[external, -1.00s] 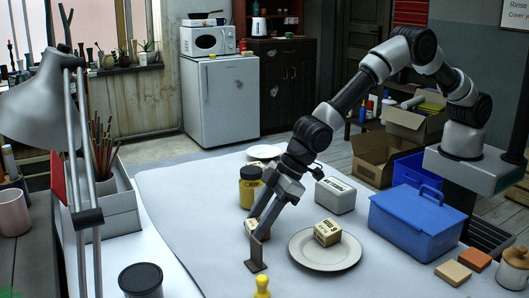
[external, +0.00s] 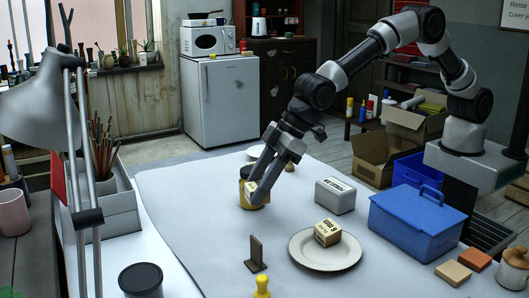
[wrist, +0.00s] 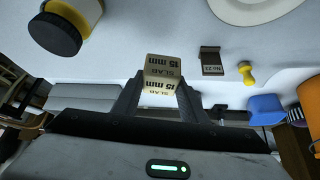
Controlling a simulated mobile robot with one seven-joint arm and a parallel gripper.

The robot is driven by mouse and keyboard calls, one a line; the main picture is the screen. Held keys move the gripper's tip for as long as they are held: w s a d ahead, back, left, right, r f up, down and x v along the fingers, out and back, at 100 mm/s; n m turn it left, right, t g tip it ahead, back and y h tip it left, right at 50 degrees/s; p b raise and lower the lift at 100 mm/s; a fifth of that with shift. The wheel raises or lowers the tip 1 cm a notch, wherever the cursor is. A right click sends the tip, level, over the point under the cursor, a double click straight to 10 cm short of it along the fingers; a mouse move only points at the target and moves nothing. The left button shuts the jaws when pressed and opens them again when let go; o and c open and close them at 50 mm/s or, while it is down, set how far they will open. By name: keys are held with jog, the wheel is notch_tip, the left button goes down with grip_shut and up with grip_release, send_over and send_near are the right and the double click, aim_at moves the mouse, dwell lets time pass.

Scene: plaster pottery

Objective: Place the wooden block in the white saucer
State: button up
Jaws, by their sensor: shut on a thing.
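In the wrist view, the block (wrist: 161,73) sits between both fingers (wrist: 159,90) and reads "SLAB 15 mm". A large white plate (external: 299,253) lies to the right, with a similar labelled block (external: 327,232) on it. Part of a white dish (wrist: 262,13) also shows at the top of the wrist view.
A brown upright stand (external: 257,249) and a yellow pawn-like piece (external: 262,287) stand near the front. A grey labelled box (external: 335,197) and a blue toolbox (external: 417,222) stand right. The cloth's left side is clear.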

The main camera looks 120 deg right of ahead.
notch_tip(320, 180, up, 7)
jog(key=shift+f, duration=0.2)
jog(key=s+d+m+g+h+b, duration=0.15)
jog(key=s+d, duration=0.25)
jog(key=d, duration=0.6)
jog(key=s+d+m+h, duration=0.1)
jog(key=s+d+m, duration=0.25)
jog(key=d, duration=0.75)
jog(key=m+g+h+b, duration=0.2)
jog(key=m+g+h, duration=0.1)
jog(key=m, duration=0.3)
send_over(258, 153)
jog(key=s+a, duration=0.1)
jog(key=a, duration=0.1)
jog(key=shift+t+y, duration=0.25)
notch_tip(258, 153, down, 15)
jog(key=shift+a+r+b, duration=0.1)
jog(key=shift+b, duration=0.9)
jog(key=shift+f, duration=0.3)
jog(key=o, duration=1.1)
jog(key=shift+c, duration=0.2)
